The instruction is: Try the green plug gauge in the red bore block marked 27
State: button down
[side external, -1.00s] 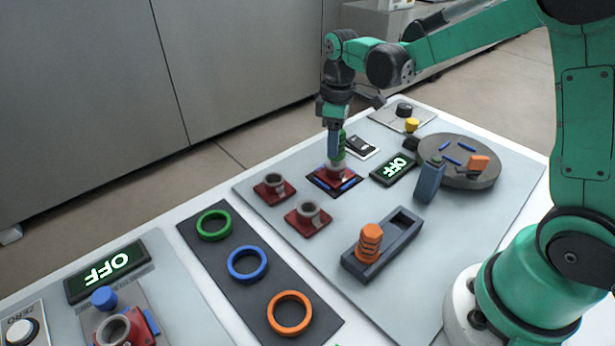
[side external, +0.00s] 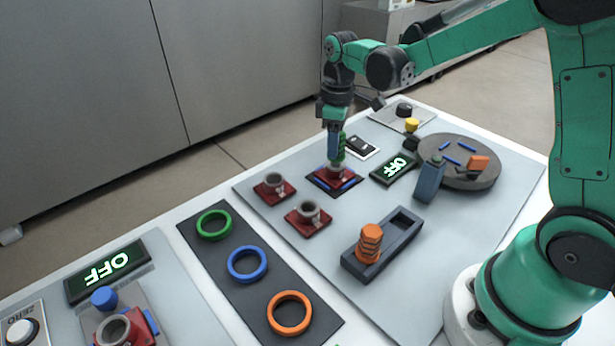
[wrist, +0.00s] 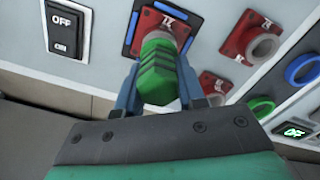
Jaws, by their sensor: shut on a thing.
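My gripper (side external: 337,155) is shut on the green plug gauge (side external: 342,148) and points down over a red bore block (side external: 324,178). In the wrist view, my gripper's fingers (wrist: 160,90) hold the gauge's green ribbed handle (wrist: 157,77) from both sides. The block there (wrist: 146,24) carries a mark that reads as 27 upside down. The gauge's lower end meets the block's grey collar. The handle and fingers hide the bore, so I cannot tell how deep the gauge is.
Two other red bore blocks (side external: 274,188) (side external: 307,218) stand close by on the left. An orange gauge (side external: 369,241) stands in a grey holder (side external: 405,226). A blue upright piece (side external: 429,181) stands beside a round grey turntable (side external: 478,178). Coloured rings lie on a dark strip (side external: 240,287).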

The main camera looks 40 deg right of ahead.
dwell(0.3)
jog(key=shift+r, duration=3)
